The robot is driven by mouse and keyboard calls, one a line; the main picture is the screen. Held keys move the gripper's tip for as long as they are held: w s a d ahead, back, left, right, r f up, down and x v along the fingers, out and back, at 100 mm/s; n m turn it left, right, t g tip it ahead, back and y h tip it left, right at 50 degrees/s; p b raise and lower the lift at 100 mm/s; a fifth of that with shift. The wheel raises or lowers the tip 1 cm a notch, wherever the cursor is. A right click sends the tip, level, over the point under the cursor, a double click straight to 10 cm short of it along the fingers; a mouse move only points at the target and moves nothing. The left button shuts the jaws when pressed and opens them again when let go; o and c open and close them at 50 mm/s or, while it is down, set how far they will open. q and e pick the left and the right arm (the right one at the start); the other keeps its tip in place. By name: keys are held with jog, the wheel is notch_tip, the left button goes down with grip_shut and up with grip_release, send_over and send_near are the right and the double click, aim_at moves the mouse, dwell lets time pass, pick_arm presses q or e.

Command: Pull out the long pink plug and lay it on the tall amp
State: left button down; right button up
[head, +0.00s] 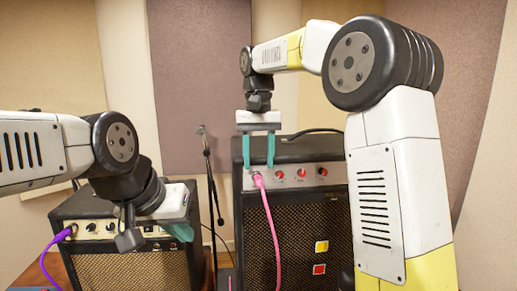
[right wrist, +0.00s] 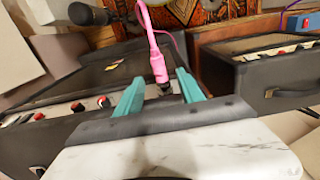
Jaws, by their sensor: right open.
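The pink plug (head: 258,181) is at the left end of the control panel of the tall amp (head: 309,220). Its pink cable hangs down the amp's front. My right gripper (head: 258,152) points down over the amp's front top edge, with its teal fingers open. In the right wrist view the pink plug (right wrist: 158,66) lies between and just beyond the open fingers (right wrist: 160,88), with a dark piece at its lower end. I cannot tell whether a finger touches it. My left gripper (head: 182,230) hangs in front of the lower amp; its jaw gap is not clear.
The lower amp (head: 135,268) stands at the left with a purple plug (head: 66,233) in its panel. A microphone stand (head: 210,175) stands between the amps. The tall amp has a dark carry handle (head: 314,131) on top and red knobs (head: 301,173) right of the pink plug.

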aim_at(259, 176)
jog(key=shift+f, duration=2.15)
jog(key=shift+c, duration=0.3)
grip_shut()
